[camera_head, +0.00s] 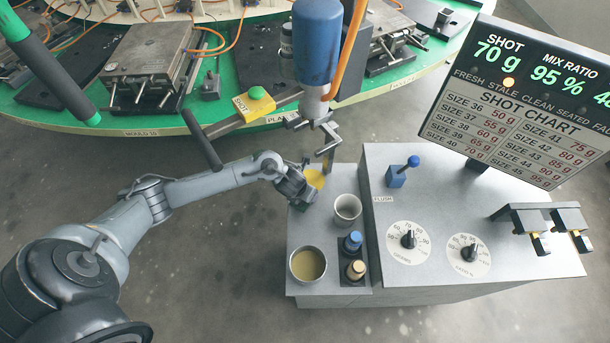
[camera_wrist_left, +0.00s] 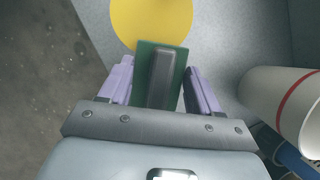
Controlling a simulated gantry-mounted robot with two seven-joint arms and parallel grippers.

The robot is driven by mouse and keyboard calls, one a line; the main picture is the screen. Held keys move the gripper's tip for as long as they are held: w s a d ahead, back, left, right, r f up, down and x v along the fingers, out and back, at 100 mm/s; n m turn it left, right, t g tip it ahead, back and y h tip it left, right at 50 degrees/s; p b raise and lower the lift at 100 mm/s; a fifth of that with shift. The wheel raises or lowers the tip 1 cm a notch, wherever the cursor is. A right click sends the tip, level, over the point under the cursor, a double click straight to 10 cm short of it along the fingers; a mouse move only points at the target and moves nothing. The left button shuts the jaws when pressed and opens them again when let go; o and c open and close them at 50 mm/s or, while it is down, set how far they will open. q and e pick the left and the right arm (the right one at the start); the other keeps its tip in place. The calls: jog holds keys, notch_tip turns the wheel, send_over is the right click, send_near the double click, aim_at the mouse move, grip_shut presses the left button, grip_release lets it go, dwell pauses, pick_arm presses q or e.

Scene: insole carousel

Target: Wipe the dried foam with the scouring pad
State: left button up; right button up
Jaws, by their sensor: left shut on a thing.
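The dried foam shows as a flat yellow round patch (camera_head: 314,178) on the grey shelf left of the console, below the blue dispensing head. In the left wrist view the yellow patch (camera_wrist_left: 152,20) lies just beyond the pad. The scouring pad (camera_wrist_left: 177,62) is green with a dark grey grip on top. My left gripper (camera_wrist_left: 160,75) is shut on that grip, a finger on each side. In the head view my left gripper (camera_head: 299,199) is at the shelf's left edge beside the foam and mostly hides the pad. Whether the pad touches the shelf, I cannot tell. My right gripper is not in view.
A pale cup (camera_head: 347,207) stands close right of my left gripper; its red-striped side (camera_wrist_left: 285,100) shows in the wrist view. A bowl of tan liquid (camera_head: 307,264) and two capped bottles (camera_head: 353,254) stand nearer. The dispensing head (camera_head: 317,50) hangs above the foam.

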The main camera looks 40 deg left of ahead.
pick_arm(q)
jog(key=r+p, duration=0.2)
jog(key=r, duration=0.1)
jog(key=shift+s+d+r, duration=0.2)
jog(key=shift+r, duration=0.1)
notch_tip(320, 180, up, 2)
jog(key=shift+w+a+r+p, duration=0.1)
jog(key=shift+r+p, duration=0.1)
jog(key=shift+p, duration=0.9)
jog(key=shift+r+p, duration=0.75)
jog(key=shift+r, duration=0.05)
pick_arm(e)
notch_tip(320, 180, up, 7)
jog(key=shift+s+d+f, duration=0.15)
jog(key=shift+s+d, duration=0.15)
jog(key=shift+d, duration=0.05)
